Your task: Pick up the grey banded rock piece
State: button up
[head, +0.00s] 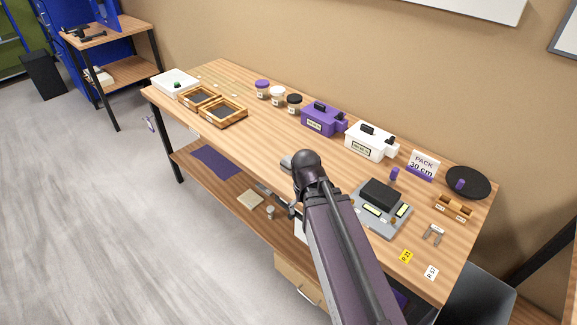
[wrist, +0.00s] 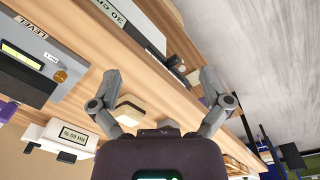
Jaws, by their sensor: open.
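A small grey piece (head: 286,162) lies on the bench top in the head view, partly hidden behind my arm. I cannot make out bands on it. In the wrist view a pale block with a darker side (wrist: 128,108) sits on the wood just inside the left finger; I cannot tell whether it is the same piece. My gripper (wrist: 160,78) is open, with its fingers spread wide and nothing held between them. In the head view, grey parts of my gripper show near the bench's front edge, mostly hidden by my arm.
The wooden bench (head: 225,150) holds a grey device (head: 368,219), a purple box (head: 320,121), a white box (head: 368,143), jars and wooden frames (head: 222,113). A black disc (head: 468,183) lies at the right. The bench's front middle-left is clear. A lower shelf (head: 215,188) runs underneath.

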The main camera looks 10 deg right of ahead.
jog(key=w+f+m+t+h+b, duration=0.1)
jog(key=w+f+m+h+b, duration=0.2)
jog(key=w, duration=0.4)
jog(key=m+t+h+b, duration=0.6)
jog(key=m+b, duration=0.1)
send_near(285, 164)
jog(key=a, duration=0.1)
jog(key=shift+s+a+r, duration=0.1)
jog(key=shift+s+r, duration=0.2)
jog(key=shift+r, duration=0.05)
jog(key=b+x, duration=0.4)
jog(key=x, duration=0.3)
jog(key=shift+w+d+f, duration=0.2)
jog(key=shift+d, duration=0.1)
jog(key=shift+w+d+f, duration=0.1)
jog(key=shift+w+d, duration=0.1)
jog(key=shift+d, duration=0.2)
jog(key=shift+f+b, duration=0.1)
jog(key=shift+b, duration=0.2)
